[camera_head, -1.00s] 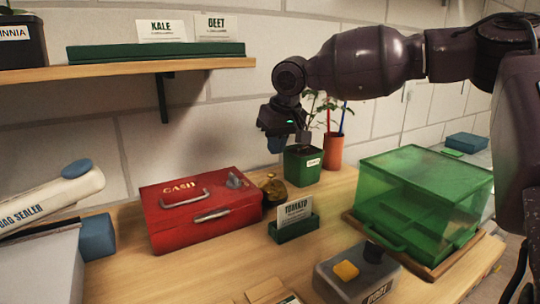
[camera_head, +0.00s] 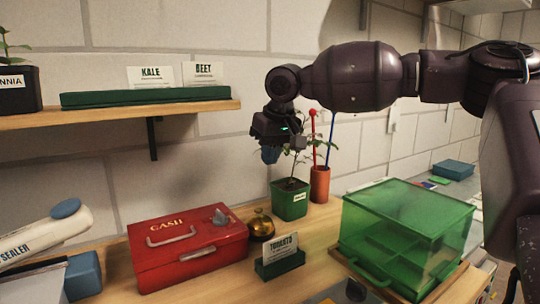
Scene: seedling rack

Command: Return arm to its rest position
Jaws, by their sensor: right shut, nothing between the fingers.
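My right arm comes in from the right edge and reaches across the upper middle of the view. Its dark gripper (camera_head: 272,152) points down, shut and empty, above the bench. Behind and below it stands a seedling in a green pot (camera_head: 290,202); the gripper is above and left of the pot, and part of the plant is hidden by the gripper. My left gripper is not in view.
A red cash box (camera_head: 189,250), a brass bell (camera_head: 261,226), a TOMATO card in a green holder (camera_head: 280,266) and a green clear-lidded box (camera_head: 402,235) stand on the bench. An orange cup (camera_head: 320,184) holds sticks. A shelf (camera_head: 120,115) juts out at upper left.

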